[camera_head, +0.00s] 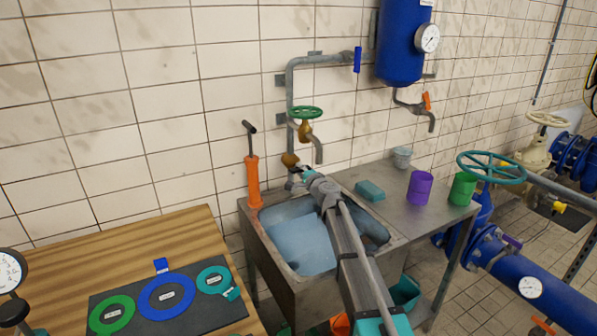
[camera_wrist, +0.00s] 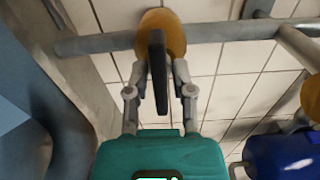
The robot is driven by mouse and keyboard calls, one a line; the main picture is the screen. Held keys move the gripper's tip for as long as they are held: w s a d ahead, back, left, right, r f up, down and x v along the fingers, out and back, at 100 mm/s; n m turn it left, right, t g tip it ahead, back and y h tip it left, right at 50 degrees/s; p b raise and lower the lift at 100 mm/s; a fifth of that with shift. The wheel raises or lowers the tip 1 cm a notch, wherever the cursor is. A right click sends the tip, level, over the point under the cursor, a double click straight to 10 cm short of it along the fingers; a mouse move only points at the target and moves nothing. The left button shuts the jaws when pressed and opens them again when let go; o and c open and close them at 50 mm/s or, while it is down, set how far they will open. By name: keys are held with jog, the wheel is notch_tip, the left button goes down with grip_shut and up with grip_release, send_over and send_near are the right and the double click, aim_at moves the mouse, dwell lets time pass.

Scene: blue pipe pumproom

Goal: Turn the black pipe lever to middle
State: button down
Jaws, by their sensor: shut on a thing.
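The black pipe lever (camera_wrist: 157,70) stands nearly upright in the wrist view, in front of a brass-coloured valve body (camera_wrist: 174,36) on a grey pipe (camera_wrist: 240,30). My gripper (camera_wrist: 160,88) is shut on the lever, with one finger on each side of it. In the head view the brass valve (camera_head: 290,160) is low on the wall pipe above the sink, and my gripper (camera_head: 300,172) is right at it. There the lever is hidden or too small to make out.
My arm reaches over the water-filled sink (camera_head: 262,240). A green handwheel valve (camera_head: 306,112) is just above. An orange hand pump (camera_head: 253,180) stands left of the sink. A sponge (camera_head: 369,190) and a purple cup (camera_head: 420,187) stand on the counter to the right.

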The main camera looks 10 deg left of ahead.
jog(key=m, duration=0.4)
jog(key=shift+s+d, duration=0.1)
jog(key=shift+d, duration=0.05)
jog(key=shift+m, duration=1.6)
jog(key=c, duration=0.7)
grip_release()
jog(key=v, duration=1.1)
jog(key=shift+s+d, duration=0.25)
jog(key=shift+s, duration=0.05)
